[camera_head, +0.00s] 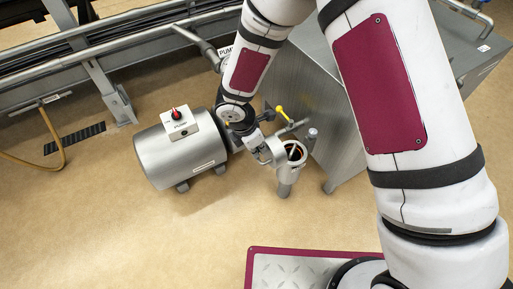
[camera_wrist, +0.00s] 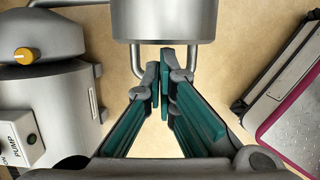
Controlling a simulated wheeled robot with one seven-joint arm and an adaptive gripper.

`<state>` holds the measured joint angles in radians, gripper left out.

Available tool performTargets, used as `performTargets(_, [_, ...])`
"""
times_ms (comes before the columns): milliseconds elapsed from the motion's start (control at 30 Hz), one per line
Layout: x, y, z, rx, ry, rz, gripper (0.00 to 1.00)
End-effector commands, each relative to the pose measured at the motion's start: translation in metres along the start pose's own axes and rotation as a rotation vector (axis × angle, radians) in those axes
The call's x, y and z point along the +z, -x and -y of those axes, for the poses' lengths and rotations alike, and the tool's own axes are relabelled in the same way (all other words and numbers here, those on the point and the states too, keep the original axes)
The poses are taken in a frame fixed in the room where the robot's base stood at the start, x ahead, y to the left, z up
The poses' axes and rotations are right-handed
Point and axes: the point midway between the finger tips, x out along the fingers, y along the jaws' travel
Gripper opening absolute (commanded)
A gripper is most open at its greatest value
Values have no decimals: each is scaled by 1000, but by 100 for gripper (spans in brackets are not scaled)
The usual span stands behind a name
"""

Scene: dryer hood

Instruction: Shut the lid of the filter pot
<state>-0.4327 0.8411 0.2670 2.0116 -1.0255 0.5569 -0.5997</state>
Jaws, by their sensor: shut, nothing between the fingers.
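The filter pot (camera_head: 286,174) is a grey metal cylinder standing right of the pump. Its round top shows a dark opening with a reddish-brown inside, so the lid looks open. Metal parts crowd its left rim, and I cannot tell lid from gripper clearly there. My gripper (camera_head: 260,146) is close beside the pot's upper left side. In the wrist view my gripper (camera_wrist: 164,72) is shut and empty, its teal fingers meeting near a U-shaped metal handle (camera_wrist: 137,64). The handle sits below a grey metal cylinder (camera_wrist: 165,20); contact with the fingertips is unclear.
A horizontal pump (camera_head: 172,158) with a red-knobbed switch box lies left of the pot. A yellow-handled valve (camera_head: 281,112) is just behind the pot. A steel cabinet (camera_head: 335,120) stands to the right. Pipes run along the back.

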Motion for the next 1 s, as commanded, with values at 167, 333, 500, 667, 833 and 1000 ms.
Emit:
performTargets(167, [5,3,0,-1,-2,-31,0])
performTargets(333, [7,4,0,-1,0,-48,0])
performTargets(500, [11,4,0,-1,-2,-71,0])
performTargets(667, [16,6,1,-3,-4,-99,0])
performTargets(833, [26,9,1,-3,-8,-162,0])
performTargets(1000, [40,11,2,-3,-12,-259,0])
